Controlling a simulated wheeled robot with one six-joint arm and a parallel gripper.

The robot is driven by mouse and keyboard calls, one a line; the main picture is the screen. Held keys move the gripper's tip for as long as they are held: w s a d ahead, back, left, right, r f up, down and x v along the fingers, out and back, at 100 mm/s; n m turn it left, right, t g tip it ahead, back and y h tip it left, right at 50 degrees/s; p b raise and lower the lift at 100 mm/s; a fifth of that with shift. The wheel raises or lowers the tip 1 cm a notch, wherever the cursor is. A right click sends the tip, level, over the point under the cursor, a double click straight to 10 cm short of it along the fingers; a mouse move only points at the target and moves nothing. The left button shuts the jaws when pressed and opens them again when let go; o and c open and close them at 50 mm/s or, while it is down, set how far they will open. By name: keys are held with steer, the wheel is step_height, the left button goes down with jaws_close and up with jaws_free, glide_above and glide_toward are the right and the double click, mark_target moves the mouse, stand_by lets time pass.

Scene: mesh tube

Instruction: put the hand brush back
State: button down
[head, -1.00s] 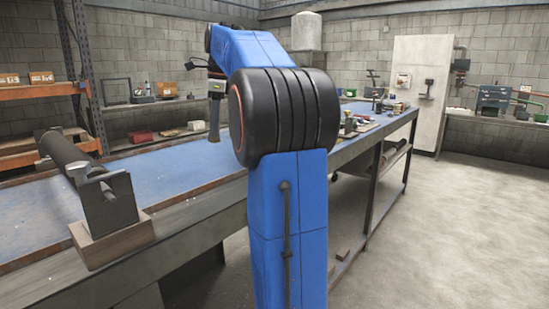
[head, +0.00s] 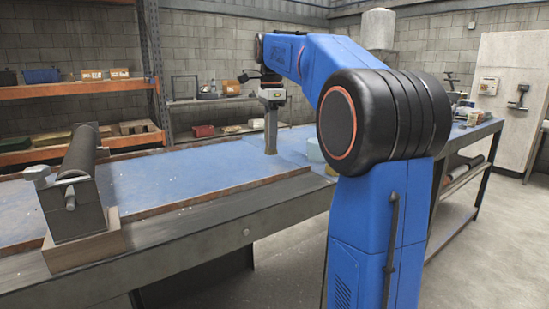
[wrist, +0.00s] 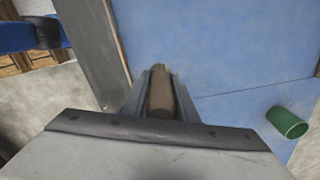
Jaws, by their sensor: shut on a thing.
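My gripper (wrist: 160,82) is shut on a brown, rounded piece, which looks like the handle of the hand brush (wrist: 160,98). It sits between the two grey jaws in the wrist view. The rest of the brush, including any bristles, is hidden. In the head view my gripper (head: 271,145) points down over the blue bench top (head: 190,175), near its back middle. The brush cannot be made out there. Whether it touches the bench, I cannot tell.
A dark tube (head: 82,150) lies in a metal holder (head: 72,208) on a wooden block at the bench's left front. A green cylinder (wrist: 287,122) is on the blue surface, right of my gripper in the wrist view. Shelves (head: 80,90) stand behind. The bench's middle left is clear.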

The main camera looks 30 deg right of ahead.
mark_target(270, 154)
steer(key=shift+f, duration=2.8)
steer(key=shift+f, duration=0.1)
steer(key=c, duration=1.4)
jaws_free()
step_height(270, 154, up, 12)
steer(key=shift+r, duration=0.15)
